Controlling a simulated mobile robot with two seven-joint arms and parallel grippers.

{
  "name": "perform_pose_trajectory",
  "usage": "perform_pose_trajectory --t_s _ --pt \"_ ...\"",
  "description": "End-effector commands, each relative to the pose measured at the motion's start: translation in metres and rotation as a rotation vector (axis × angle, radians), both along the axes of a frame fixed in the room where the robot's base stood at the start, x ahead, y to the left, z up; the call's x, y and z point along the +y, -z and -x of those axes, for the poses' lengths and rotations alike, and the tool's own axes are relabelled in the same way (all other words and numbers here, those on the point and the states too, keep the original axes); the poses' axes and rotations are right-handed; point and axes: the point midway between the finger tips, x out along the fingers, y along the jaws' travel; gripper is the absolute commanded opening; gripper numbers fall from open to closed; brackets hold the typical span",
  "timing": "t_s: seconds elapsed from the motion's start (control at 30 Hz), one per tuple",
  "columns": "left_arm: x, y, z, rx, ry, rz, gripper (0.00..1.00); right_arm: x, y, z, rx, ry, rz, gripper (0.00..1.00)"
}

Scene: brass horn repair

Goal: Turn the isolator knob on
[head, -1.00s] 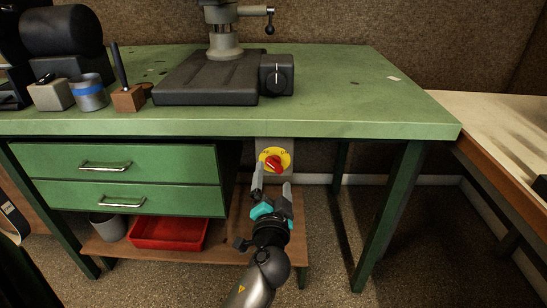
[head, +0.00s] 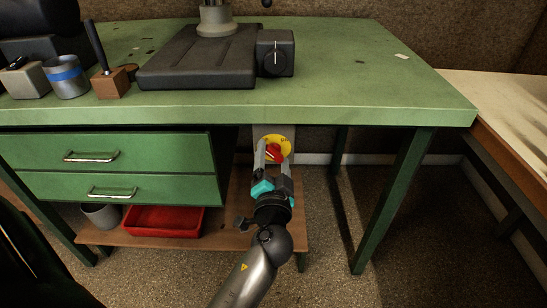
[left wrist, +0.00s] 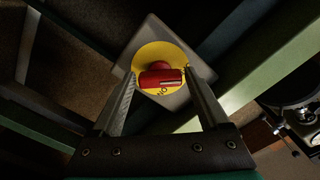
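The isolator knob (head: 274,153) is red on a round yellow plate (head: 284,142), fixed to a grey box (head: 259,131) under the green bench top. The knob also shows in the left wrist view (left wrist: 161,78), with its bar lying nearly crosswise in that picture and dark lettering below it. My left gripper (head: 274,158) is at the knob, pointing at it. Its two fingers are open, one on each side of the knob; in the left wrist view (left wrist: 162,80) gaps show between fingers and knob. My right gripper is not in view.
The green bench top (head: 350,95) overhangs the knob. Green drawers (head: 110,165) stand to the left. A lower wooden shelf (head: 230,238) holds a red tray (head: 163,221) and a grey pot (head: 101,215). A green leg (head: 392,200) stands to the right.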

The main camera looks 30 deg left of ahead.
Motion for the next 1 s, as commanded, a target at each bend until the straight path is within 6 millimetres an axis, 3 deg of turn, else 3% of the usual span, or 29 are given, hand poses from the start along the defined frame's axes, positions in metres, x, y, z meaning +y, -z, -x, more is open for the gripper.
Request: perform_pose_trajectory --t_s 0.07,0.6,1.0 --pt "0.0001 0.0 -0.0001 0.0 0.0 0.0 0.68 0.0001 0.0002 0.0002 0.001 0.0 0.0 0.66" --pt "0.0002 -0.0001 -0.0002 -0.001 0.001 0.0 0.09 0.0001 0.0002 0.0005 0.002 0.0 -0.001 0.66" --pt "0.0003 -0.001 -0.0003 0.046 0.001 -0.077 0.09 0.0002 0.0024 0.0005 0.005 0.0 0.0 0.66"
